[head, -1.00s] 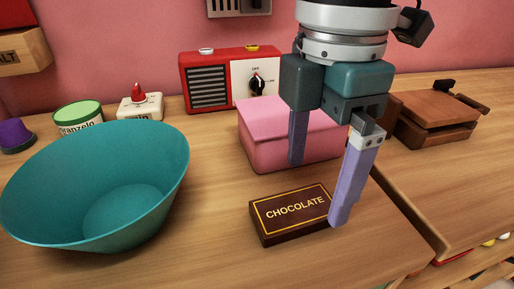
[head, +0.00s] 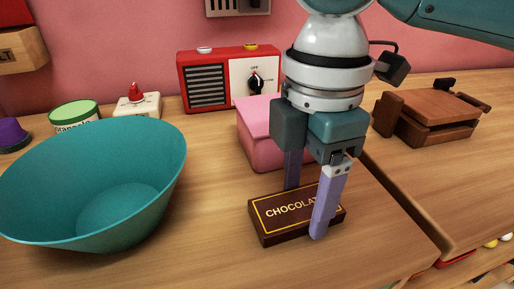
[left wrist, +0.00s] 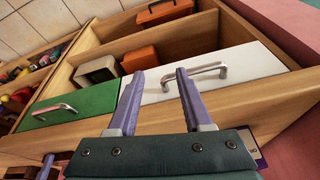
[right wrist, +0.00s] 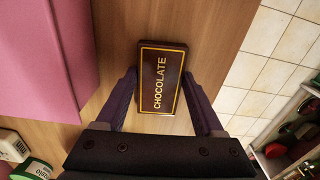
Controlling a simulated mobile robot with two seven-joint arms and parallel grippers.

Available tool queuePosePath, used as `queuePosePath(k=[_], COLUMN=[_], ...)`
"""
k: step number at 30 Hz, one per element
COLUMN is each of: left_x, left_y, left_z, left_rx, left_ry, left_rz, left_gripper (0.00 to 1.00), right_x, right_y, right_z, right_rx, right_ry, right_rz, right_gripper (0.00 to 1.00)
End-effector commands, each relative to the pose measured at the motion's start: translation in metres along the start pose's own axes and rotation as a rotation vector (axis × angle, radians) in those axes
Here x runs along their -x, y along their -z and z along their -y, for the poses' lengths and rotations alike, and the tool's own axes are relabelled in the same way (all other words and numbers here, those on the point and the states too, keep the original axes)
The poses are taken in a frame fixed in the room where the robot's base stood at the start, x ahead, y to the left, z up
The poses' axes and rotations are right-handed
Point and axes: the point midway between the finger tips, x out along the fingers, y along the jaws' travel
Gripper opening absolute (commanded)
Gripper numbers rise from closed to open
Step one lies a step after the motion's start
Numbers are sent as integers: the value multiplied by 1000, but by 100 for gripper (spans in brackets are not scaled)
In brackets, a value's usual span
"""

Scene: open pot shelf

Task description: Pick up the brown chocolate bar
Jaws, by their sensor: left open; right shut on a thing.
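The brown chocolate bar (head: 275,213), with a gold border and the word CHOCOLATE, lies flat on the wooden counter. My right gripper (head: 304,212) points down over its right part, one finger on the near side and one on the far side. In the right wrist view the bar (right wrist: 161,80) sits between the fingers (right wrist: 160,98), which are shut on it. My left gripper (left wrist: 156,78) is open and empty in the left wrist view, in front of a white drawer front (left wrist: 205,70). It is not in the head view.
A teal bowl (head: 150,165) stands to the left on the counter (head: 215,235). A pink box (head: 255,130) is close behind the bar. A red and white radio (head: 205,85) is at the back. The counter's edge is to the right.

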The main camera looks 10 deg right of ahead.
Motion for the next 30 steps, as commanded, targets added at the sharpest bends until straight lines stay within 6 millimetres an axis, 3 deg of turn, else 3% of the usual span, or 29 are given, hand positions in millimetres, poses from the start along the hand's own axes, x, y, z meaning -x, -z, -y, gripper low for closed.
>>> queuePosePath(k=[1, 12, 23, 30], left_x=[0, 0, 3, 15], left_y=[0, 0, 1, 5], left_z=[0, -2, -2, -1], left_rx=[0, 8, 10, 8], left_ry=[0, -6, -7, -6], left_rz=[0, -1, -1, -1], left_gripper=[50, 50, 50, 50], right_x=[0, 0, 9, 54], right_y=[0, 0, 0, 0], right_z=[0, 0, 0, -2], right_rx=[0, 0, 0, 0], right_ry=[0, -1, -1, -6], right_rz=[0, 0, -1, -2], right_gripper=[47, 8, 8, 8])
